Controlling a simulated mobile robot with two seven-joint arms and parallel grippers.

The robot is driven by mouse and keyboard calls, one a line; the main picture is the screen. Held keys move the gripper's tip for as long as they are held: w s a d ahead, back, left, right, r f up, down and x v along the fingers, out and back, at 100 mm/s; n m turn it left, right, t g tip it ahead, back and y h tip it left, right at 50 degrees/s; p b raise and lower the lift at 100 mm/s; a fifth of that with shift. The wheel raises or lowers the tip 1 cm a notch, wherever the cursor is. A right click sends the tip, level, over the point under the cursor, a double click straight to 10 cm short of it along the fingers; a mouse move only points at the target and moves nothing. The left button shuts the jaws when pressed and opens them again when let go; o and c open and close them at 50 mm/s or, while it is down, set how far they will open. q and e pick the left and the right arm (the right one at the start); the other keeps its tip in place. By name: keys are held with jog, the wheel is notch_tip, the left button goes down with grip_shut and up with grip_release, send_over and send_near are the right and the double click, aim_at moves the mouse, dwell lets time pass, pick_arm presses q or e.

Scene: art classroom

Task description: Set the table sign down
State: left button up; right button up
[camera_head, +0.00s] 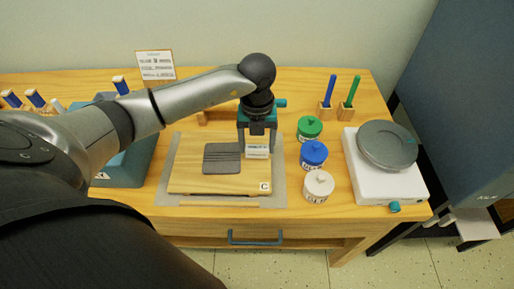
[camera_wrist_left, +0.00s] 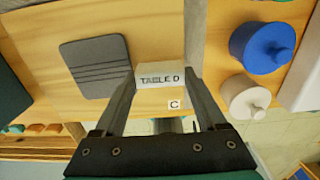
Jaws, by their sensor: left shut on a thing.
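The table sign (camera_head: 257,152) is a small white block. In the left wrist view the sign (camera_wrist_left: 160,77) reads "TABLE D" and sits between my two fingertips. My left gripper (camera_head: 257,142) points down and is shut on the sign, over the right part of a wooden board (camera_head: 200,184). I cannot tell whether the sign's underside touches the board. A dark grey ribbed pad (camera_head: 222,158) lies on the board just left of the sign, and it also shows in the wrist view (camera_wrist_left: 95,66). A small tag marked "C" (camera_head: 264,187) is on the board's front right corner. My right gripper is out of view.
Green (camera_head: 309,129), blue (camera_head: 314,155) and white (camera_head: 318,187) lidded jars stand right of the board. A white device with a round grey top (camera_head: 387,146) is farther right. Pens in wooden holders (camera_head: 326,111) stand behind. The board's front left is clear.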

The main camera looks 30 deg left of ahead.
aim_at(257, 147)
pick_arm(q)
jog(key=shift+f, duration=0.75)
jog(key=shift+f, duration=0.1)
jog(key=o, duration=1.2)
jog(key=shift+o, duration=0.2)
jog(key=shift+r, duration=0.45)
notch_tip(257, 147, up, 11)
jog(key=p, duration=0.2)
jog(key=shift+r, duration=0.2)
